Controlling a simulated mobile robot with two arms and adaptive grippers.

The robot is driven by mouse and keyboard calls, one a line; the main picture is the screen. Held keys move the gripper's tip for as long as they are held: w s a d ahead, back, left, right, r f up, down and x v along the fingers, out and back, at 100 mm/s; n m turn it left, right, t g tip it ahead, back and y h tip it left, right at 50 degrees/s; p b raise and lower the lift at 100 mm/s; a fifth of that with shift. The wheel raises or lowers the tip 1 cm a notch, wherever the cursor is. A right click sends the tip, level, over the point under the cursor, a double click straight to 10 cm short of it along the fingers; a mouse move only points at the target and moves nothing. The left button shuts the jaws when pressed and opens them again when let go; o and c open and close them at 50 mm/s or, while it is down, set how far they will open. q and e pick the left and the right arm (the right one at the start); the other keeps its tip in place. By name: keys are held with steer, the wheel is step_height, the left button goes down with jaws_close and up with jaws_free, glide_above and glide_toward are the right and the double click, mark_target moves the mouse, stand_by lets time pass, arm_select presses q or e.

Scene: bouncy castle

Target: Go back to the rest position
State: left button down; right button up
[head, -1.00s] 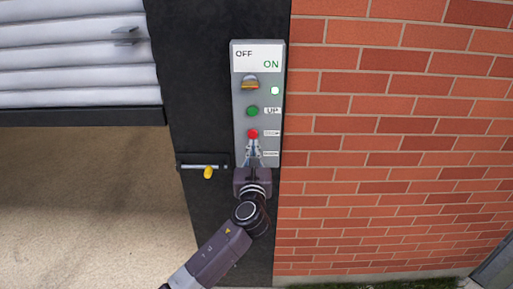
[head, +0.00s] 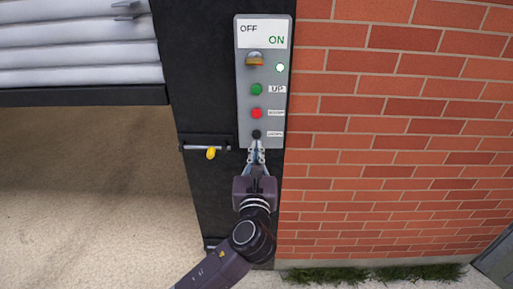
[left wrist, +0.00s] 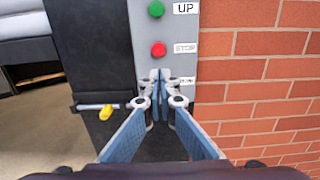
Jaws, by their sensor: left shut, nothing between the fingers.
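The grey control panel (head: 245,110) hangs upright on the black post. It carries a switch (head: 255,59) under the OFF and ON label, a lit white lamp (head: 280,68), a green UP button (head: 257,89), a red button (head: 257,113) and a black button (head: 256,134). My left gripper (head: 256,146) is shut and empty, its tips just below the black button in the head view. In the left wrist view its tips (left wrist: 160,76) hide the black button; the red STOP button (left wrist: 158,49) shows above them. I cannot tell whether they touch the panel. My right gripper is not in view.
A white slatted shutter (head: 75,45) is partly raised at the left, with a dark bottom bar (head: 80,96). A latch with a yellow knob (head: 211,153) sticks out from the post. A brick wall (head: 390,150) fills the right. Pale floor (head: 90,200) lies open under the shutter.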

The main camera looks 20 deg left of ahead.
arm_select(q)
steer(key=shift+s+d+r, duration=0.1)
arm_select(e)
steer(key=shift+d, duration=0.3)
